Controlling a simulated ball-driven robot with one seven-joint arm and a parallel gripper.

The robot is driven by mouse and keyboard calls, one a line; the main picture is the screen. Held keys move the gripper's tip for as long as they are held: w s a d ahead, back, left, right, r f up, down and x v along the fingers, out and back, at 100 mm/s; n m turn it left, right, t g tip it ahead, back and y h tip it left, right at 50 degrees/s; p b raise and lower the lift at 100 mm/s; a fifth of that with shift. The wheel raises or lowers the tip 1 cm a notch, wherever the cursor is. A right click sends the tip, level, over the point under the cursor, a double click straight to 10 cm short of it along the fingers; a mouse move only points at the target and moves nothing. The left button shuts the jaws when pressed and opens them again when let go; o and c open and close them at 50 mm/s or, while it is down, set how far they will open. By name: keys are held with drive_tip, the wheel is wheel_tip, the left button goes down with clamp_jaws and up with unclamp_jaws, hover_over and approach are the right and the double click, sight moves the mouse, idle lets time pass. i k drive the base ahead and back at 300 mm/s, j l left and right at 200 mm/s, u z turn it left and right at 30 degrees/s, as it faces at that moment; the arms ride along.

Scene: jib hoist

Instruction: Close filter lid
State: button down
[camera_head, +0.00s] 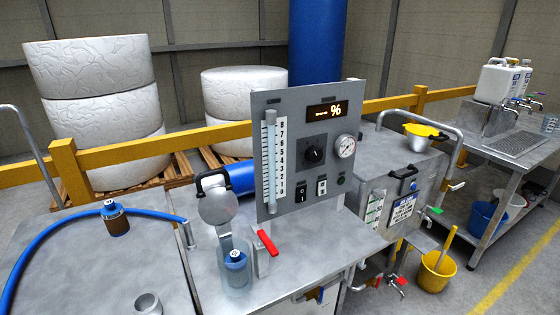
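A round metal lid (219,205) with a black handle stands upright, tilted open, on the bench left of the grey control panel. It appears hinged behind a clear filter housing (237,283). A blue-topped filter cartridge (236,262) sits inside the housing, and the housing's mouth is uncovered. A red lever handle (268,243) is just right of the housing. My gripper is not in view, so its state and distance from the lid do not show.
The control panel (302,150) rises close to the lid's right. A brown, blue-topped cartridge (117,220) stands on the left bench, beside a blue hose (60,225). A small metal cup (148,303) is at the front. The bench just left of the housing is mostly clear.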

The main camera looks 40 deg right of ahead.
sight(218, 205)
drive_tip(key=z, duration=0.15)
drive_tip(key=i+j+u, duration=0.35)
drive_tip(key=j, duration=0.25)
drive_tip(key=i+j+u, duration=0.35)
drive_tip(key=i+j, duration=0.15)
